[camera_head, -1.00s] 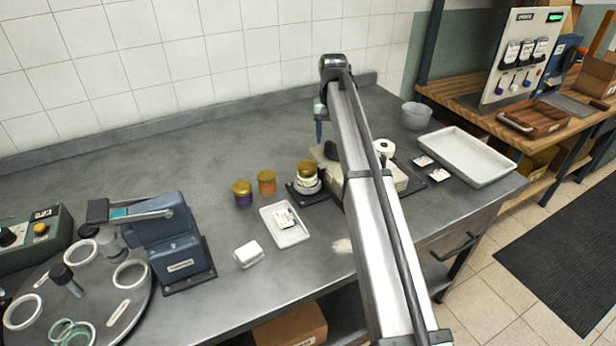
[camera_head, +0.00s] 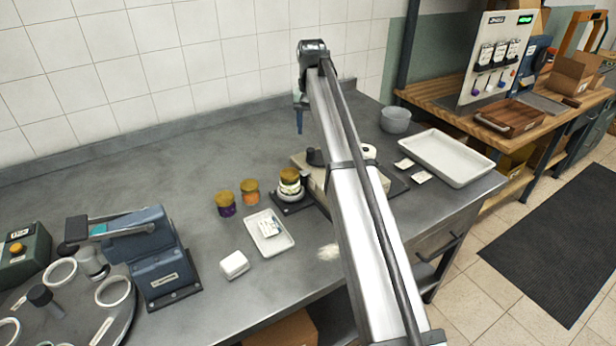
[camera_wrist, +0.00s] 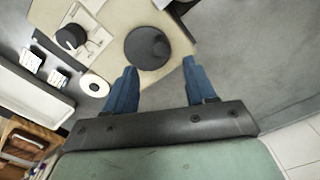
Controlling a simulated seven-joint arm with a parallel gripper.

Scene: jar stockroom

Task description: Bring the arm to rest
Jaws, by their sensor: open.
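My gripper (camera_wrist: 159,92) is open and empty in the wrist view, its two blue fingers apart above a beige device with a round dark disc (camera_wrist: 147,48). In the head view my gripper (camera_head: 299,122) hangs at the far end of the raised arm, fingers pointing down, over the back part of the grey bench (camera_head: 150,165). The arm hides part of the beige device (camera_head: 312,178). A jar with a gold lid (camera_head: 289,178) stands at the left end of that device.
Two gold-lidded jars, one purple (camera_head: 226,204) and one orange (camera_head: 250,191), stand left of the device. A small tray with labels (camera_head: 270,232), a white block (camera_head: 234,265) and a blue press (camera_head: 160,255) are nearer. A grey bowl (camera_head: 395,120) and white tray (camera_head: 446,157) stand right.

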